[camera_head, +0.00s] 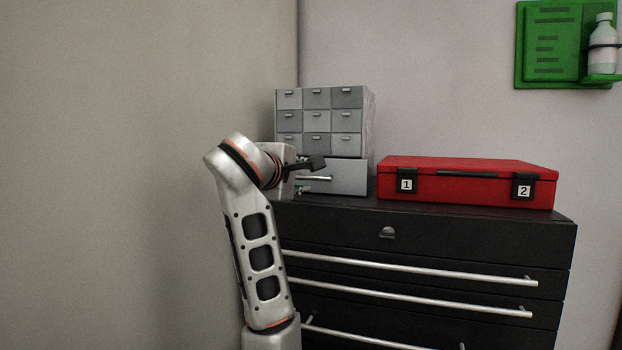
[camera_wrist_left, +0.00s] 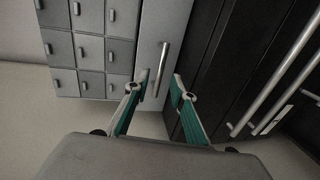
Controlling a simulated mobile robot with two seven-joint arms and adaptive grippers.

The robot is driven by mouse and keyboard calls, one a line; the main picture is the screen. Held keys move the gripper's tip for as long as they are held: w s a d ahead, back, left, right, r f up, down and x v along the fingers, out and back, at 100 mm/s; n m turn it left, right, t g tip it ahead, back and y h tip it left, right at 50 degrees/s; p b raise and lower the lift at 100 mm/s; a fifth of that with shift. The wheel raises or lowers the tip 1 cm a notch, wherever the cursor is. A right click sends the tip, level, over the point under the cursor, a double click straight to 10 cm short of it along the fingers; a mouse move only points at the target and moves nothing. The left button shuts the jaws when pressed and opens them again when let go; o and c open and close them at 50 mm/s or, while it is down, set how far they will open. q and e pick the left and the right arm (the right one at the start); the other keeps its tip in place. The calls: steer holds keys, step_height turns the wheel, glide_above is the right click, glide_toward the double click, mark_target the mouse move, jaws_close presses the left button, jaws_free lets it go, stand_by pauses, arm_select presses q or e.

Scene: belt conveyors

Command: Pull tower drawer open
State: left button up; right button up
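The grey drawer tower (camera_head: 318,113) stands on the black cabinet against the back wall. Its wide bottom drawer (camera_head: 348,178) has a horizontal silver handle (camera_head: 318,178), which also shows in the left wrist view (camera_wrist_left: 163,62). I cannot tell whether this drawer is fully flush. My left gripper (camera_head: 302,180) is at the handle's left part, partly hidden by its own wrist. In the left wrist view the green-padded fingers (camera_wrist_left: 160,88) are apart, with the handle's near end between their tips and a gap on both sides. My right gripper is in neither view.
A red case (camera_head: 465,182) with labels 1 and 2 lies right of the tower on the black cabinet (camera_head: 440,232). The cabinet's front has long silver handles. A green board (camera_head: 553,45) with a white bottle (camera_head: 603,50) hangs at upper right. A wall is close on the left.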

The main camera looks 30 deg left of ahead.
mark_target(310, 178)
arm_select(q)
steer(key=shift+x, duration=3.15)
steer(key=shift+f, duration=0.1)
jaws_close()
